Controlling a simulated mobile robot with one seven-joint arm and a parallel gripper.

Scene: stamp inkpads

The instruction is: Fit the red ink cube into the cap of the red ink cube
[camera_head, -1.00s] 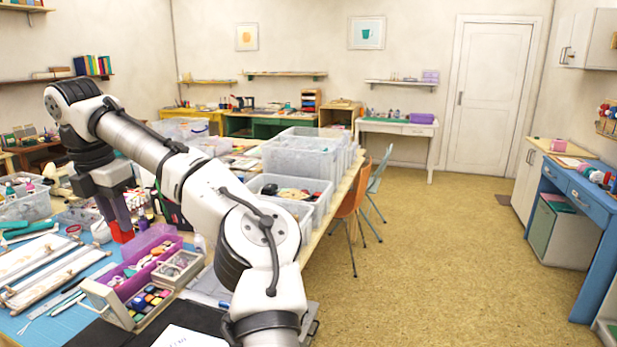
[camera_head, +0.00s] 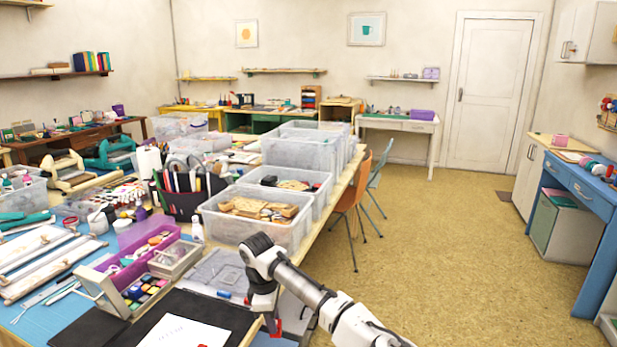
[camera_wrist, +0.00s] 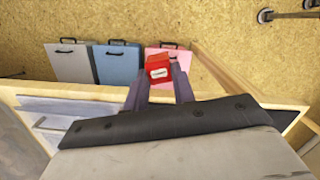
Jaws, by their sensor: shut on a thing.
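The red ink cube (camera_wrist: 158,72), with a small white label, is between the two grey fingers of my gripper (camera_wrist: 160,80) in the wrist view. The gripper is shut on it. In the head view my gripper (camera_head: 272,325) hangs low at the right front edge of the worktable, with a bit of red showing at its end. A small red piece (camera_head: 202,345) shows at the bottom edge of the head view, on the white paper. I cannot tell whether it is the cap of the red ink cube.
A tray of several coloured ink cubes (camera_head: 142,293) stands beside a purple box (camera_head: 115,277) on the table. White paper (camera_head: 185,332) lies on a black mat. Clear bins (camera_head: 285,232) stand behind. Grey, blue (camera_wrist: 117,65) and pink cases are below the gripper in the wrist view.

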